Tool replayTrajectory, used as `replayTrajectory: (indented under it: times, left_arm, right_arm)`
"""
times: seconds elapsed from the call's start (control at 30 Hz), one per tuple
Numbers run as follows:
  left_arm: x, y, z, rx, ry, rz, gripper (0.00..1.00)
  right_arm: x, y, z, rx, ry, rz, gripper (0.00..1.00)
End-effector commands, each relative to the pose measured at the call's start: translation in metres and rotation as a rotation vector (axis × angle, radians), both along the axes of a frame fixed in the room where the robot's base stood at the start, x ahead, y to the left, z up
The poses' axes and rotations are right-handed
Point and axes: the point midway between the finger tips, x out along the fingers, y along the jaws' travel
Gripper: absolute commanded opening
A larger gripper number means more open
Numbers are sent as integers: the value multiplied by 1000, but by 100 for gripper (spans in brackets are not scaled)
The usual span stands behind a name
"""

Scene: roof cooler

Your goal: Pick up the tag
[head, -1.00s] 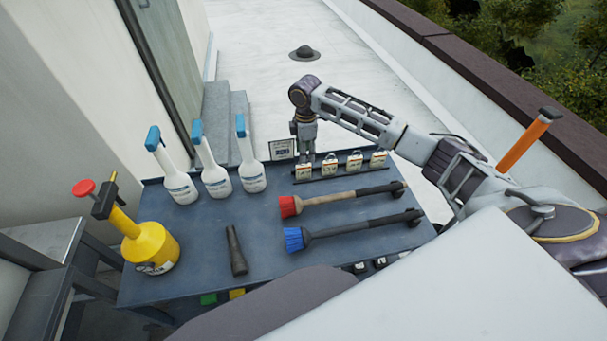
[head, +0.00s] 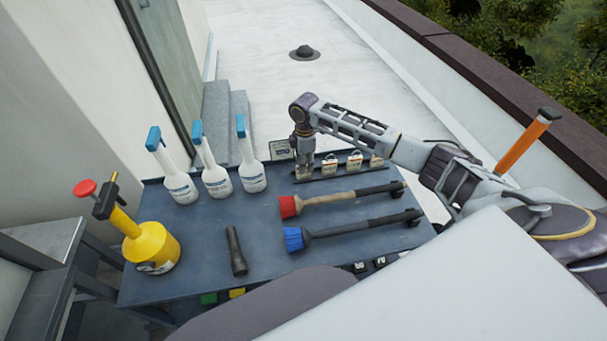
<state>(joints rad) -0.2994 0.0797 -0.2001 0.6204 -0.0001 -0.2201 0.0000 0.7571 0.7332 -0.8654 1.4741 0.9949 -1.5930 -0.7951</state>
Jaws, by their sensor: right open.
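Several small tags with hoop tops stand in a row on a dark rail at the back right of the blue-grey table (head: 200,225). One tag (head: 329,166) and another tag (head: 354,162) show clearly. A further tag (head: 376,161) at the right end is partly covered by my right arm. My right gripper (head: 304,172) points down at the left end of the row, over the leftmost tag, which it mostly hides. The gripper is open. I cannot tell whether it touches that tag. My left gripper is not in view.
A small framed sign (head: 280,150) stands just left of my gripper. A red brush (head: 335,200) and a blue brush (head: 350,231) lie in front of the row. White spray bottles (head: 216,180), a yellow pump sprayer (head: 150,246) and a black flashlight (head: 236,251) stand or lie further left.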

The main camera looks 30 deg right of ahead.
Motion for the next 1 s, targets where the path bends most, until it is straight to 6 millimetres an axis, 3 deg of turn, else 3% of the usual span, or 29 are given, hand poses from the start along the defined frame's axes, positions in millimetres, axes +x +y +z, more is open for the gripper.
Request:
replayTrajectory:
  times: [0.43,0.97,1.0]
  left_arm:
    - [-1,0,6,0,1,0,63]
    - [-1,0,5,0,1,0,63]
    - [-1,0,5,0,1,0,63]
  right_arm:
    - [6,2,-40,-1,0,0,40]
    - [6,2,-44,-1,-1,0,40]
    - [6,2,-44,-1,-1,0,36]
